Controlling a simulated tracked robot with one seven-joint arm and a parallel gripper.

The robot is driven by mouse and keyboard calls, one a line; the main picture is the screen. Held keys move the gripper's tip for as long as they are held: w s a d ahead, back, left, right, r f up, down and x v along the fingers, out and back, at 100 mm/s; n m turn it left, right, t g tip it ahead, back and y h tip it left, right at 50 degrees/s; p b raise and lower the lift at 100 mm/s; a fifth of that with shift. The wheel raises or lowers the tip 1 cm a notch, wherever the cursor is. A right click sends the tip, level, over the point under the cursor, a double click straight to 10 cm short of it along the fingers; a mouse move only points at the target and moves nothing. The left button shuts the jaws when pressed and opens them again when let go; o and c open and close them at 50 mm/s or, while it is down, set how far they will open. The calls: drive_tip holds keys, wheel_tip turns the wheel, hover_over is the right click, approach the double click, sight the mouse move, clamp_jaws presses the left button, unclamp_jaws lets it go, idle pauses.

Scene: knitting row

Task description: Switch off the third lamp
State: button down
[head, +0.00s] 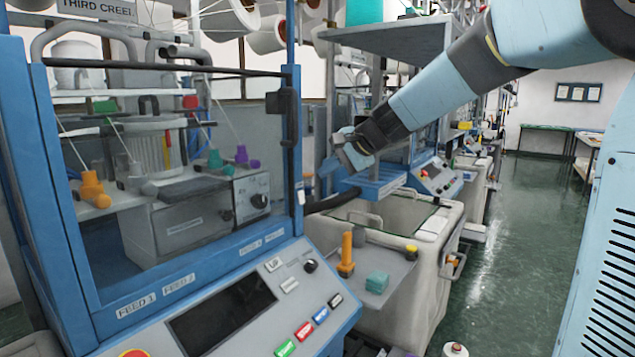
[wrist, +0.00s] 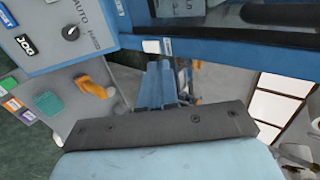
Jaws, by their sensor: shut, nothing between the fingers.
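I cannot pick out a lamp for certain in either view. A sign reading THIRD CREEL (head: 95,8) stands atop the near blue machine at left. Its sloping control panel (head: 235,310) has a dark screen, coloured buttons and a black rotary knob (head: 311,266). In the wrist view the knob (wrist: 70,32) sits beside the word AUTO. My gripper (head: 328,172) is shut and empty, in the air right of the machine's blue post. In the wrist view its blue fingers (wrist: 165,70) are together, to the right of the panel and apart from the knob.
A black curved bar (head: 332,202) lies below my gripper. The green aisle floor (head: 510,240) is open at right.

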drive_tip(key=shift+s+d+r, duration=0.3)
drive_tip(key=shift+d+r, duration=0.1)
drive_tip(key=shift+r, duration=0.35)
drive_tip(key=shift+s+d+r, duration=0.35)
drive_tip(key=shift+d+r, duration=0.05)
drive_tip(key=shift+r, duration=0.35)
drive_tip(key=shift+s+d+r, duration=0.3)
drive_tip(key=shift+d+r, duration=0.1)
drive_tip(key=shift+r, duration=0.35)
drive_tip(key=s+d+f+n+h, duration=0.2)
drive_tip(key=s+d+f, duration=0.2)
drive_tip(key=s, duration=0.5)
drive_tip(key=s+d+f+n+h, duration=0.3)
drive_tip(key=s+d, duration=0.4)
drive_tip(key=s, duration=0.3)
drive_tip(key=s+d+f+n+h, duration=0.2)
drive_tip(key=s+d+f, duration=0.3)
drive_tip(key=s, duration=0.4)
drive_tip(key=shift+s+d+f+n+g+h, duration=0.3)
drive_tip(key=shift+s+f+g+h, duration=0.15)
drive_tip(key=shift+h, duration=0.15)
